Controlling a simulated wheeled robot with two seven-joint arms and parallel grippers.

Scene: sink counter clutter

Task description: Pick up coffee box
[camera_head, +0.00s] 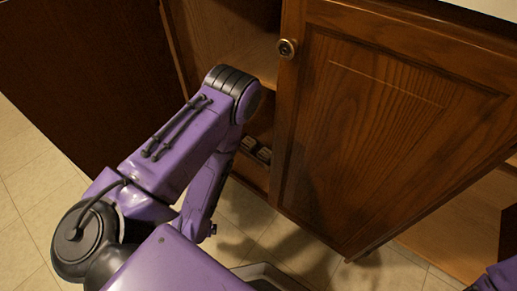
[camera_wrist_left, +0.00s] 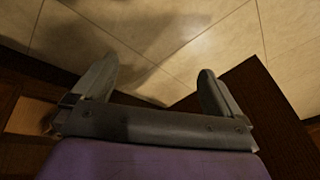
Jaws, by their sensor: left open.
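I cannot make out a coffee box in either view. In the head view my purple left arm rises from the lower left, bends at its elbow near the open cabinet and hangs down; its gripper is not visible there. In the left wrist view my left gripper (camera_wrist_left: 160,68) has its two fingers spread wide, with nothing between them but floor tiles behind. My right gripper is in neither view; only a bit of purple shows at the lower right corner of the head view.
A wooden cabinet door (camera_head: 385,130) with a round knob (camera_head: 287,48) stands open right of my arm. Small dark and pale items (camera_head: 257,150), too small to identify, show low in the cabinet beyond my arm. Pale tiled floor (camera_head: 300,245) lies below.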

